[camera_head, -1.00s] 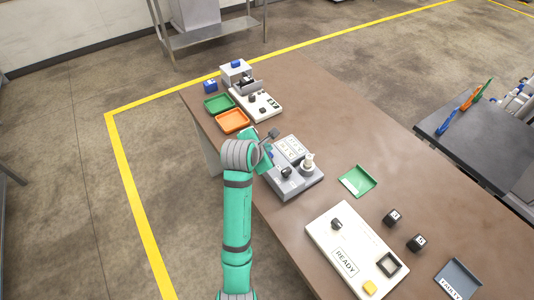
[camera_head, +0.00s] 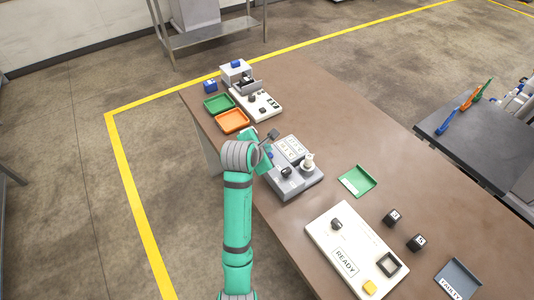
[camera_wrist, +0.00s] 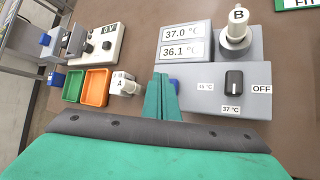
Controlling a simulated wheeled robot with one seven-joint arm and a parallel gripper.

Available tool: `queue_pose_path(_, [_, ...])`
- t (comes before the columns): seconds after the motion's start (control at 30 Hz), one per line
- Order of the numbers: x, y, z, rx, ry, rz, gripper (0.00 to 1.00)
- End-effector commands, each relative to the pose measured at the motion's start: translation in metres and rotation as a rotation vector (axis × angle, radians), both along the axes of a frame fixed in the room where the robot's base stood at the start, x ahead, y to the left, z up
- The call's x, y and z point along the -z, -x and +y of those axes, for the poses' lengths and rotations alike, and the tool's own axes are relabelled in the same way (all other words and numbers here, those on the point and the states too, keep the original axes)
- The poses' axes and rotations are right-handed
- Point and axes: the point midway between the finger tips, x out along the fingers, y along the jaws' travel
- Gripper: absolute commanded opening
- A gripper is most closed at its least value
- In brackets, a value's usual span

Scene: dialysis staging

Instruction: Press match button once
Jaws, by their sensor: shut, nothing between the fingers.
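No label reading "match" is legible. In the wrist view my gripper (camera_wrist: 162,98) has its two teal fingers together, pointing at the left part of a grey device (camera_wrist: 245,103). A small blue part (camera_wrist: 174,84) shows just behind the fingertips and is partly hidden by them; I cannot tell whether they touch it. The device has displays reading 37.0 °C (camera_wrist: 184,32) and 36.1 °C (camera_wrist: 181,51), a black knob (camera_wrist: 234,83) and a white bottle marked B (camera_wrist: 236,26). In the head view the device (camera_head: 300,186) stands beside my arm, and the fingers are mostly hidden.
Green (camera_head: 218,103) and orange (camera_head: 232,121) trays and a white instrument (camera_head: 265,106) lie farther back. A white piece marked A (camera_wrist: 123,84) is left of my fingers. A READY panel (camera_head: 325,232) with a yellow button (camera_head: 369,287), dark cubes and another green tray (camera_head: 357,181) are at right.

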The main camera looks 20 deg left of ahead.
Motion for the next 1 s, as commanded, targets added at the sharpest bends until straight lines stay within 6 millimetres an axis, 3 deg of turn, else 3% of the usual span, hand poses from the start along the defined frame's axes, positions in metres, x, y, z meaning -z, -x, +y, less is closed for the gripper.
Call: queue_pose_path(1.0, [0.0102,0.001,-0.0005,0.0,0.002,0.001,0.0])
